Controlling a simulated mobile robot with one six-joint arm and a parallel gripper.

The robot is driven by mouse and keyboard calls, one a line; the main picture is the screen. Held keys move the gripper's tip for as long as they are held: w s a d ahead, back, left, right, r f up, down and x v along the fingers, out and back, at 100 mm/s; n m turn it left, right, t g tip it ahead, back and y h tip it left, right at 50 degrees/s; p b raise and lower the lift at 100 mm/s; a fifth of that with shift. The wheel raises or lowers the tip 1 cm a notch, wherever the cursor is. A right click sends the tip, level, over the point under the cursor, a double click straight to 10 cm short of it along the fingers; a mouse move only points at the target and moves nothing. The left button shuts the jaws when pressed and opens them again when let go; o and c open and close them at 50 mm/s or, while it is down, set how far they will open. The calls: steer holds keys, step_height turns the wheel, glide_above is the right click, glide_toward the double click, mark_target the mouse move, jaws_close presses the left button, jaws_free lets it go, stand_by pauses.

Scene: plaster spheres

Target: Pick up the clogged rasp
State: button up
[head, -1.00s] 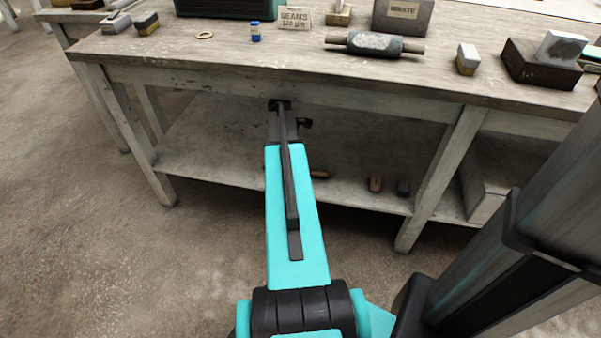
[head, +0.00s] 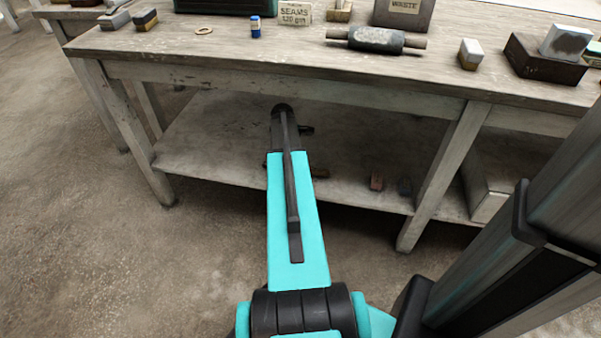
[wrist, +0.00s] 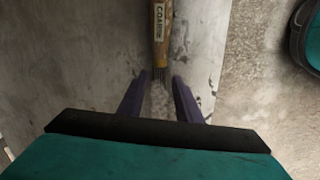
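A tool with a brown wooden handle (wrist: 160,45) and a pale label that seems to read "COARSE" lies on a pale surface in the wrist view. In the head view my arm reaches to the lower shelf (head: 215,145) and hides the gripper.
The bench top (head: 230,62) above holds a roller (head: 375,40), a blue jar (head: 255,27) and several blocks. A bench leg (head: 445,165) stands right of the arm.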

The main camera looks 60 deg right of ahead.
steer(key=shift+d+f, duration=0.15)
steer(key=shift+f, duration=0.95)
steer(key=shift+s, duration=0.1)
jaws_close()
